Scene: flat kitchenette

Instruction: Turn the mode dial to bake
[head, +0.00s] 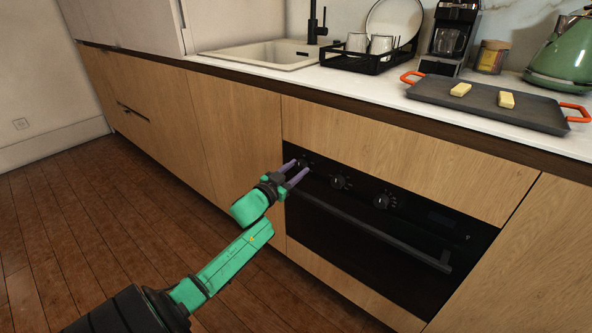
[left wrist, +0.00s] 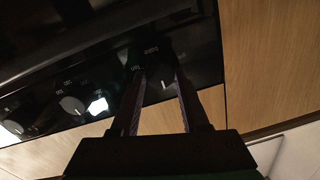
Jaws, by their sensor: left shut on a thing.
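The black oven (head: 375,235) has a row of three dials on its control panel. My left gripper (head: 299,166) reaches the leftmost dial (head: 304,162), with one finger on each side of it, and is shut on it. In the left wrist view this dial (left wrist: 163,84) shows between the two fingers, with a short pale pointer mark. Small white labels stand by it, too small to read surely. The middle dial (head: 340,182) and the right dial (head: 382,201) are free. My right gripper is not in view.
The oven door handle (head: 380,232) runs just below the dials. On the counter above are a tray (head: 450,92) with orange handles and two pale yellow pieces, a green kettle (head: 565,55), a coffee maker (head: 452,35) and a dish rack (head: 365,60). The wooden floor is clear.

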